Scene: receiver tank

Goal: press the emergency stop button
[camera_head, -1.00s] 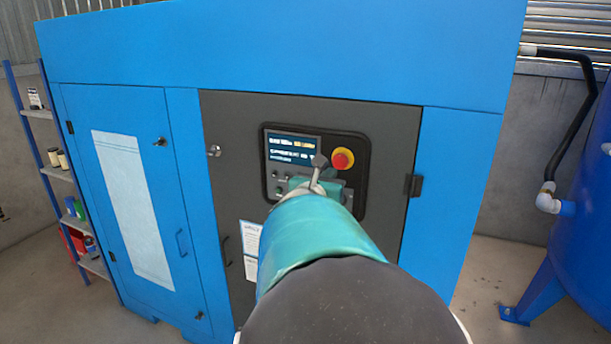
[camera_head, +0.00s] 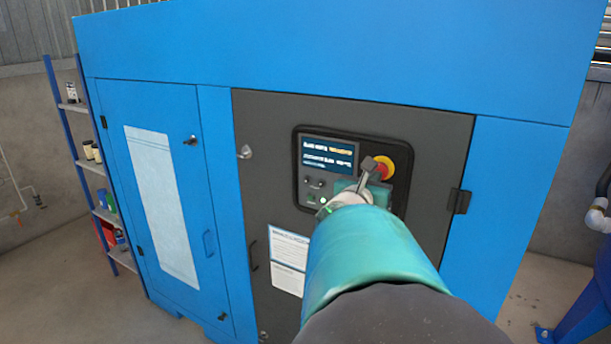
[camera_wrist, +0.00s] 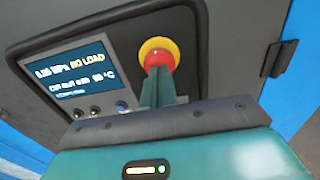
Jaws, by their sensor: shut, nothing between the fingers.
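The emergency stop button is a red mushroom head on a yellow ring (camera_head: 384,166), at the right of the control panel on the dark grey door. It also shows in the wrist view (camera_wrist: 159,62), upper middle. My gripper (camera_head: 368,165) is shut with nothing in it, and its tip overlaps the left side of the button in the head view. In the wrist view the closed fingers (camera_wrist: 156,82) stand just below the button and cover its lower part. I cannot tell whether the fingertips touch the red head.
The panel's lit display (camera_wrist: 75,74) reads "NO LOAD", with small buttons below it. A black door latch (camera_head: 459,201) sits right of the panel. The blue cabinet (camera_head: 520,190) surrounds the door. A shelf (camera_head: 75,107) stands at the left, a blue tank (camera_head: 590,310) at the right.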

